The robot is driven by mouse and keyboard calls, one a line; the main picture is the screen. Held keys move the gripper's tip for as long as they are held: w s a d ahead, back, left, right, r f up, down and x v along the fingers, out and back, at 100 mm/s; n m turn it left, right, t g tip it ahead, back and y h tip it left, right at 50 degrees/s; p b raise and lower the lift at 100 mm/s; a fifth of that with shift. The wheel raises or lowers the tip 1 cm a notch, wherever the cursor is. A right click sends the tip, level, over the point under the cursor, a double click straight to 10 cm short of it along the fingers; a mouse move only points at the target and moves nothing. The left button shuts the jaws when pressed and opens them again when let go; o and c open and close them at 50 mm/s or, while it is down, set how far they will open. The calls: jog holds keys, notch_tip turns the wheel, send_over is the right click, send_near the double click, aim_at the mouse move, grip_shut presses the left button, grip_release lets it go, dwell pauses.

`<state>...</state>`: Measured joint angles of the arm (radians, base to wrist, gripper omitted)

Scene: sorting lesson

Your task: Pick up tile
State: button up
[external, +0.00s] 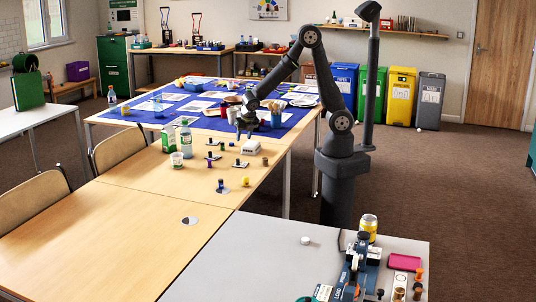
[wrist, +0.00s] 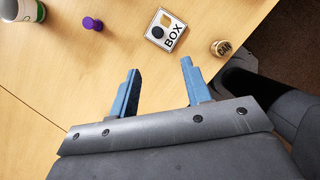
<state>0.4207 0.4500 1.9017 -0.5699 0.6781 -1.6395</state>
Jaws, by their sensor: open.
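In the wrist view, a flat-looking white square piece marked BOX (wrist: 166,31) lies on the wooden table, with a black round spot and a brown square on top. It is the most tile-like thing there; I cannot tell for sure that it is the tile. My gripper (wrist: 160,92) is open and empty, its blue fingers apart, with the marked piece beyond the fingertips. In the external view my gripper (external: 243,133) hangs above the table among small pieces, near a white block (external: 251,147). I cannot tell whether this block is the marked piece.
A round piece marked CAN (wrist: 221,48) stands near the table edge. A purple peg (wrist: 92,23) and a cup (wrist: 22,10) are to the left. A bottle (external: 186,138) and green carton (external: 168,137) stand left of my gripper. The near wooden table (external: 120,225) is mostly clear.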

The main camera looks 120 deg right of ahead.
send_near(241, 162)
jog(key=shift+w+a+f, duration=0.2)
jog(key=shift+w+a, duration=0.05)
jog(key=shift+w, duration=0.3)
jog(key=shift+w+a+f, duration=0.2)
jog(key=shift+w+a, duration=0.05)
jog(key=shift+w, duration=0.25)
jog(key=shift+w+x, duration=0.15)
jog(key=shift+x, duration=1.15)
jog(key=shift+w+x, duration=0.2)
jog(key=shift+x, duration=1.05)
grip_shut()
